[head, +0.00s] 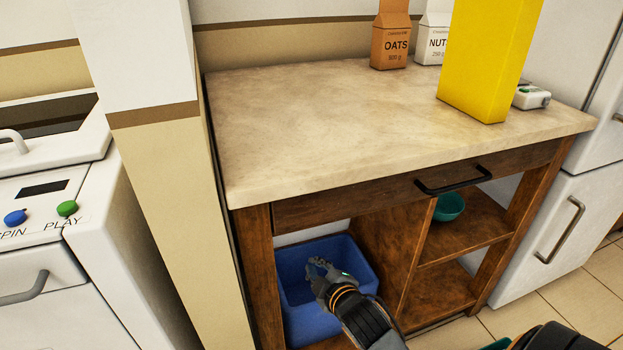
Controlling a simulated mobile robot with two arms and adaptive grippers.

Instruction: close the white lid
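A wall pillar (165,170) stands between the machine and the wooden counter (310,125). A yellow box (485,60), oats (391,38), nuts (433,35) and a small white device (532,97) stand on it. A teal bowl (449,207) is on a shelf. The counter's left is clear.

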